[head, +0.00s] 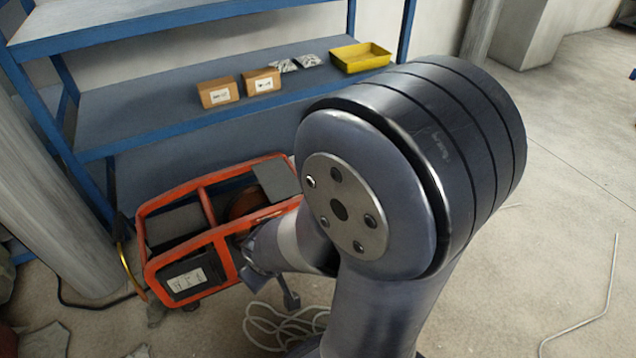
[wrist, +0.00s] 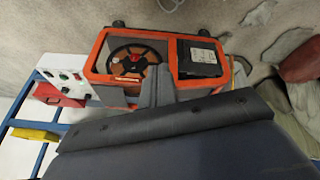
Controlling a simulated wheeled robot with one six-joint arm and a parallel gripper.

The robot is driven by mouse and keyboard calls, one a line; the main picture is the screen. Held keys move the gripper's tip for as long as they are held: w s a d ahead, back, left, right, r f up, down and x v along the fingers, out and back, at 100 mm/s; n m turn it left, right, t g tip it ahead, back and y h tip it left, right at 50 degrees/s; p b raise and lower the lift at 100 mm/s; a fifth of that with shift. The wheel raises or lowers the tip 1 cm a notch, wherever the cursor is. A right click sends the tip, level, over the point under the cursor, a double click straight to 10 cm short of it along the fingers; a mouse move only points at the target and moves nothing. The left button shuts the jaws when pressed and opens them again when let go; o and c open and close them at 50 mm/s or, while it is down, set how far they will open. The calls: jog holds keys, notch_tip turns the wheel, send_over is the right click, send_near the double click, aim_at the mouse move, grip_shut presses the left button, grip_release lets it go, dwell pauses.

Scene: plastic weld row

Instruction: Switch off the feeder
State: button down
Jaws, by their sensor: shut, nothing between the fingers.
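The feeder (head: 190,240) is an open orange frame case on the floor, in front of the shelf and left of my arm. In the wrist view the feeder (wrist: 205,37) shows a dark spool wheel (wrist: 133,60) with a red hub and a black panel with a white label (wrist: 200,57). My gripper (wrist: 157,72) is shut and empty, and its tips overlap the feeder's near side in that view. I cannot tell whether they touch it. In the head view my arm hides the feeder's right end. I cannot make out a power switch on the feeder.
A white panel (wrist: 71,72) with small coloured controls and a red box (wrist: 58,95) shows left of the feeder. The blue shelf (head: 180,110) holds two cartons (head: 218,92) and a yellow tray (head: 360,57). A pale cable (head: 275,325) lies coiled on the floor. Right floor is mostly clear.

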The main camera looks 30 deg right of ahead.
jog(key=w+a+f+n+t+y+b, duration=0.1)
jog(key=w+a+f+n+y+b, duration=0.1)
jog(key=a, duration=0.7)
jog(key=w+a+f+n+t+y+b, duration=0.1)
jog(key=w+a+f+n+y, duration=0.3)
jog(key=a, duration=0.5)
notch_tip(320, 180, down, 3)
jog(key=shift+w+a+y+b, duration=0.3)
jog(key=shift+a+y+b, duration=0.15)
jog(key=shift+y, duration=0.65)
jog(key=shift+d, duration=0.15)
